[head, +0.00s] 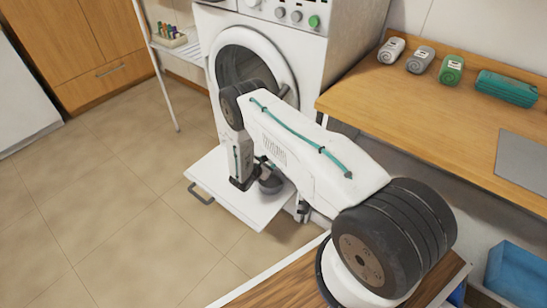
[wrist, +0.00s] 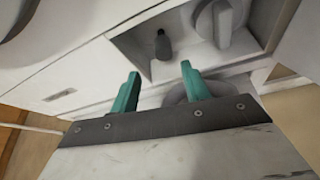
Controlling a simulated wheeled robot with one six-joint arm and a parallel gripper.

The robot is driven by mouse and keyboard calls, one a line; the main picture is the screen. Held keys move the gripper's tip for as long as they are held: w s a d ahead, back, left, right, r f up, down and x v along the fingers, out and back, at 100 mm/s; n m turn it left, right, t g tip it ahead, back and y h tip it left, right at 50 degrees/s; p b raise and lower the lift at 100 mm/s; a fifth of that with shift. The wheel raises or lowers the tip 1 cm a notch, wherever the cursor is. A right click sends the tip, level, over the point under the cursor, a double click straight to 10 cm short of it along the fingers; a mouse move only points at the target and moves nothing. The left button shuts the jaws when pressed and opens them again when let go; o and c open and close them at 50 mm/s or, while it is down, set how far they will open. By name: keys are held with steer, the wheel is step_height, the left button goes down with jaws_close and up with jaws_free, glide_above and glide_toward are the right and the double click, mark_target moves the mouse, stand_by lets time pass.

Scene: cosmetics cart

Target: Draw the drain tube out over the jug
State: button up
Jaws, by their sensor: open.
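The drain tube (wrist: 162,45) is a short dark stub with a rounded end. It shows in the wrist view inside an open recess low on the washing machine (head: 285,52). The jug (head: 271,184) is grey and stands on a white pull-out shelf (head: 262,213) before the machine, partly hidden by my arm. A grey rounded shape behind my right finger in the wrist view is probably the jug. My gripper (wrist: 158,82) is open, its two teal fingers apart with nothing held between them. It points at the recess, short of the tube. In the head view my arm hides its fingertips.
A round grey knob (wrist: 224,22) sits right of the tube in the same recess. A wooden counter (head: 440,120) with rolled towels (head: 420,59) is at the right. A white rack (head: 170,48) stands left of the machine. The tiled floor at left is clear.

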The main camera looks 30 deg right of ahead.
steer(key=x, duration=0.6)
steer(key=shift+s+d+r, duration=0.15)
steer(key=shift+s+d, duration=0.05)
steer(key=shift+s, duration=0.25)
steer(key=shift+c, duration=0.4)
